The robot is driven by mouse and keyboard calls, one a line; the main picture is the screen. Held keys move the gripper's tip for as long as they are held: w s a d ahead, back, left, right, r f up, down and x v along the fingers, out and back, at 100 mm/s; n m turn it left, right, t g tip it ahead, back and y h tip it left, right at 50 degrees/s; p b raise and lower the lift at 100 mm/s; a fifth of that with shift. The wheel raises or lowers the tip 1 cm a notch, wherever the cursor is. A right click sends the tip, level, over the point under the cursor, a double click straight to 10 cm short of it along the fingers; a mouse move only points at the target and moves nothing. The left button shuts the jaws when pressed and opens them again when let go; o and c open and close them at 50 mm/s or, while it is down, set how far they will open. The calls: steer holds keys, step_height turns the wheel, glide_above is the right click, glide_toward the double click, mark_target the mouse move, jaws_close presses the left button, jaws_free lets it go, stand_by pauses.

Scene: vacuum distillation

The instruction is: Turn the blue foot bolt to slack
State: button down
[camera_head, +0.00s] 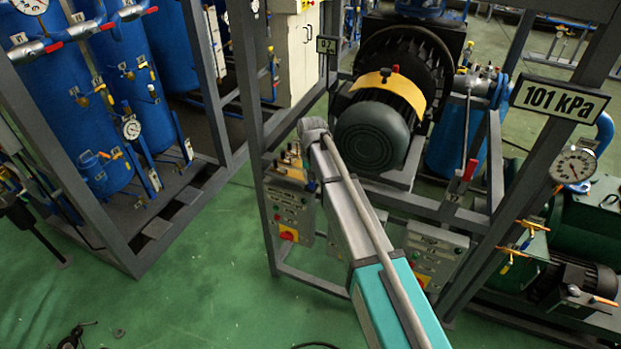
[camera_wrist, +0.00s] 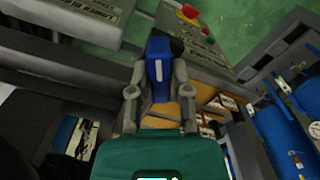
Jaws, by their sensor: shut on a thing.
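In the wrist view my gripper (camera_wrist: 158,84) has one finger on each side of a blue piece (camera_wrist: 158,62) with a white stripe on its face. The fingers are shut on this piece, which I take to be the blue foot bolt. A dark round part shows just beyond its top end. I cannot tell the bolt's turn angle.
A grey control box (camera_head: 290,208) with a red knob hangs on the frame beside my arm, and another panel (camera_head: 435,252) is to the right. The motor (camera_head: 372,135) stands behind my wrist. Blue tanks (camera_head: 55,105) stand at left. Green floor (camera_head: 205,270) is largely clear.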

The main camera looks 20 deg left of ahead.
steer(key=shift+n, duration=0.3)
steer(key=c, duration=0.6)
jaws_free()
steer(key=shift+o, duration=0.2)
